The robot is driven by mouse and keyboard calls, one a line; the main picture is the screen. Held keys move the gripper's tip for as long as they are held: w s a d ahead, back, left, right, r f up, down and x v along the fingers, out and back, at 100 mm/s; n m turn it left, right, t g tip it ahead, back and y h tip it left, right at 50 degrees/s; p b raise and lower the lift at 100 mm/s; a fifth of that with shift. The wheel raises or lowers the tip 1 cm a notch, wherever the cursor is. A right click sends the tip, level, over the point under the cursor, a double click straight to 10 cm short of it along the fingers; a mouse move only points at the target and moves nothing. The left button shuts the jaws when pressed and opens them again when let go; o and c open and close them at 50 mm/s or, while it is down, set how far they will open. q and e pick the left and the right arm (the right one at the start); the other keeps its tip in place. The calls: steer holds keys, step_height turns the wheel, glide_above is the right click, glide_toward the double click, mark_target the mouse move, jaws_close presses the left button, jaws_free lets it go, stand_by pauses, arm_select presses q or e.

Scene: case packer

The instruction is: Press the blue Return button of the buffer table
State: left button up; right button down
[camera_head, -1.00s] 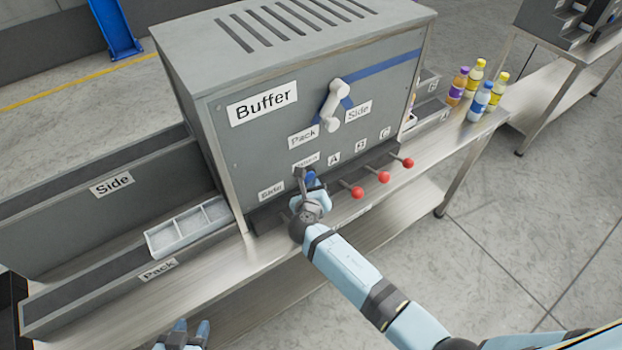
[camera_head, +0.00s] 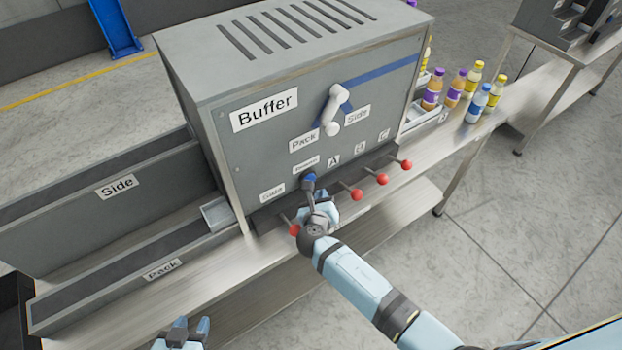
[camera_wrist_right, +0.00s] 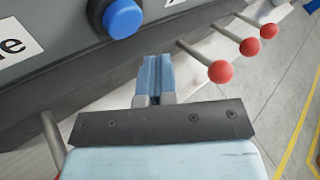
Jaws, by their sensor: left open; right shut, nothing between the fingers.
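The blue Return button (camera_head: 308,181) sits low on the front of the grey Buffer box (camera_head: 300,128), left of the A label. It also shows in the right wrist view (camera_wrist_right: 122,18), at the top. My right gripper (camera_head: 322,200) is shut and empty, just below and right of the button. In the wrist view its fingertips (camera_wrist_right: 155,62) stand apart from the button, lower and to the right. My left gripper (camera_head: 187,330) is open and empty at the bottom edge, in front of the table.
Red-knobbed levers (camera_head: 382,179) stick out right of my right gripper; another red knob (camera_head: 294,230) is close on its left. A white lever (camera_head: 334,106) is on the box front. A tray end (camera_head: 216,214) shows in the Pack lane. Several bottles (camera_head: 472,100) stand right of the box.

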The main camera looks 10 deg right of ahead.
steer(key=s, duration=0.1)
steer(key=s+d, duration=0.1)
steer(key=s, duration=0.1)
steer(key=s+p, duration=0.1)
steer(key=shift+s+d, duration=0.2)
steer(key=shift+d, duration=0.1)
